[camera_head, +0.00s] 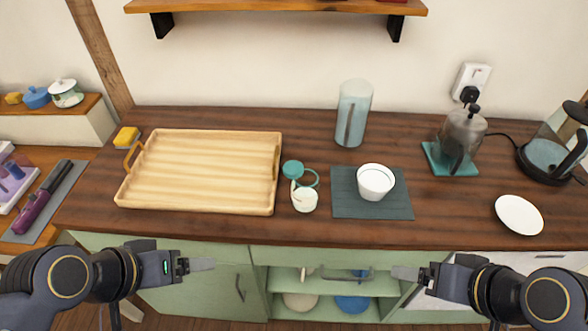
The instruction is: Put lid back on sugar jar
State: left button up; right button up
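A small white jar (305,200) stands on the wooden counter between the tray and the grey-teal mat. A round teal lid-like piece (293,169) and a thin teal ring (313,178) show just behind it; I cannot tell whether they touch or are joined to the jar. My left gripper (205,264) is in front of the counter, below its edge, pointing right. My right gripper (400,273) is also in front of the counter, pointing left. Both are apart from the jar. Their fingers overlap from this view, so their opening is unclear.
A wooden tray (135,192) lies left of the jar. A white bowl (375,184) stands on the mat (345,207) to the right.

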aim_at(306, 183)
jog(key=i+j+z, duration=0.1)
jog(key=z, duration=0.35)
jog(key=i+j+z, duration=0.15)
jog(key=z, duration=0.25)
jog(key=i, duration=0.05)
